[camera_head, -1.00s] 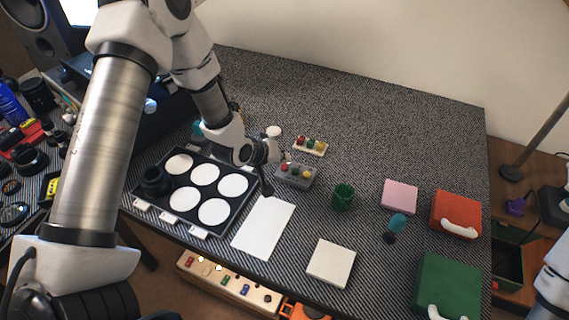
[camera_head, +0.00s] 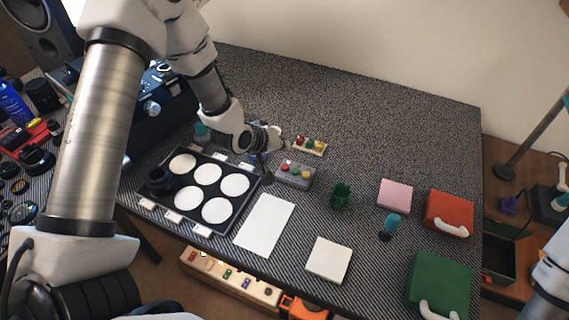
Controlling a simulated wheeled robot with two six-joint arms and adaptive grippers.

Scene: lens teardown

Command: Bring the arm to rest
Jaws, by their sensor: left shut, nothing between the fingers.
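My left arm comes in from the left and reaches over the patterned table (camera_head: 390,115). My left gripper (camera_head: 264,168) is shut and empty. It is above the table, between the black tray (camera_head: 240,202) and the grey block with coloured buttons (camera_head: 295,174). The tray has several white round discs, and a black lens part (camera_head: 160,181) stands at its left side. My right gripper is not in view; only a white part of my right arm shows at the lower right edge.
A white sheet (camera_head: 265,226), a white square block (camera_head: 328,260), a green cup (camera_head: 341,196), a pink block (camera_head: 395,195), a red box (camera_head: 449,211) and a green box (camera_head: 438,283) stand on the table. The back right of the table is clear.

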